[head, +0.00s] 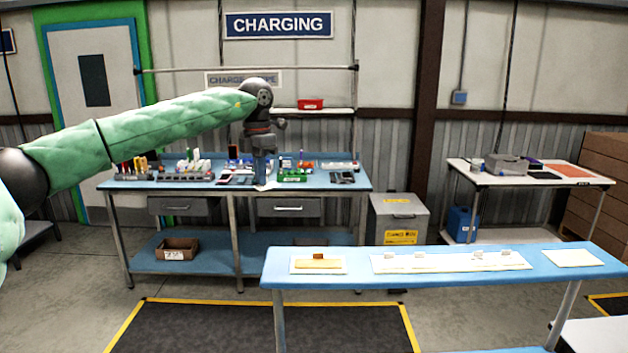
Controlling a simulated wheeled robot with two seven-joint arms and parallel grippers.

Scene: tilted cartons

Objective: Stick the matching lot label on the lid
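My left arm comes in from the left in a green quilted sleeve. Its dark gripper (263,172) points down, in front of the far workbench in the picture. A small pale patch shows at its tip; I cannot tell whether the fingers hold it. No lid or lot label can be made out for certain. On the near blue table, a white sheet (297,270) bears a flat yellow-tan piece (317,264) with a small brown item (319,256). A long white strip (440,267) bears several small pale pieces. A cream sheet (572,258) lies at the right. My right gripper is out of view.
The near blue table (400,277) has bare surface between the sheets. Behind it stand a cluttered blue workbench (345,183), a grey bin (398,215) and a white side table (480,183). A dark floor mat (220,325) has yellow edges.

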